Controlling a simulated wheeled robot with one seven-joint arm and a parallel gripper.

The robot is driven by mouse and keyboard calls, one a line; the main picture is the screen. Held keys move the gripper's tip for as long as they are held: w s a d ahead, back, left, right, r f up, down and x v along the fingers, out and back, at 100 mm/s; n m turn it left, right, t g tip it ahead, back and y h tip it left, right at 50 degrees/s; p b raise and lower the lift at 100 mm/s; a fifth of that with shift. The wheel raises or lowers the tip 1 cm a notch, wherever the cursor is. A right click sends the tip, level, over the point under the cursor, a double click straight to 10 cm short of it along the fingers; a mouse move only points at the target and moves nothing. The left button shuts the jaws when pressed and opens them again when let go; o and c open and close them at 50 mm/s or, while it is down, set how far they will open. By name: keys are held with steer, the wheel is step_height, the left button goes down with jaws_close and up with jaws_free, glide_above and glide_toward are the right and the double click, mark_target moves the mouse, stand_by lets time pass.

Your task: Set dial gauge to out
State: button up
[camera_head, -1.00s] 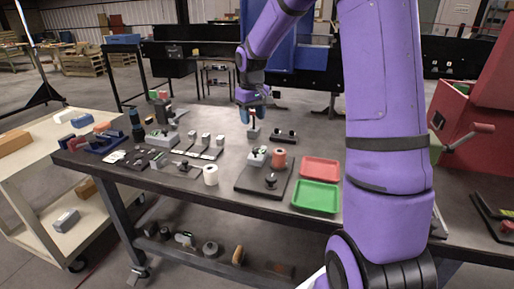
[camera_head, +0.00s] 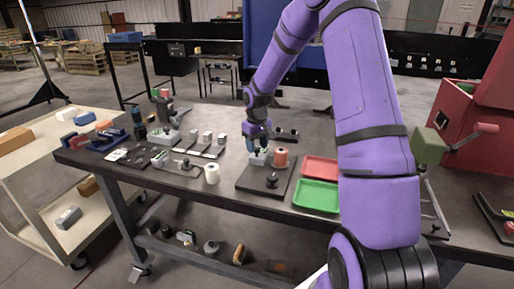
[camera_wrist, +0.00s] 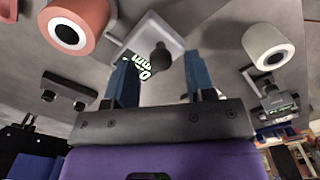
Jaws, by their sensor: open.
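A small pale grey device (camera_head: 257,159), which may be the dial gauge, sits on a dark square board (camera_head: 247,183) on the bench. In the wrist view, the device (camera_wrist: 151,29) shows a pale plate, a green-marked face and a dark round knob (camera_wrist: 160,57). The green face is partly hidden by a finger. My gripper (camera_head: 258,147) is open, low over this device. In the wrist view, my gripper's (camera_wrist: 157,66) two blue fingers stand apart, with the knob seen between them. I cannot tell whether they touch it, or read the setting.
An orange spool (camera_head: 281,158) stands close right of the device, with a black knob (camera_head: 272,181) in front. A white spool (camera_head: 212,174) stands left of the board. Red (camera_head: 321,166) and green (camera_head: 316,195) trays lie to the right. Several small fixtures fill the bench's left.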

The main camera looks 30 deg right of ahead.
steer(key=shift+f, duration=0.6)
jaws_close()
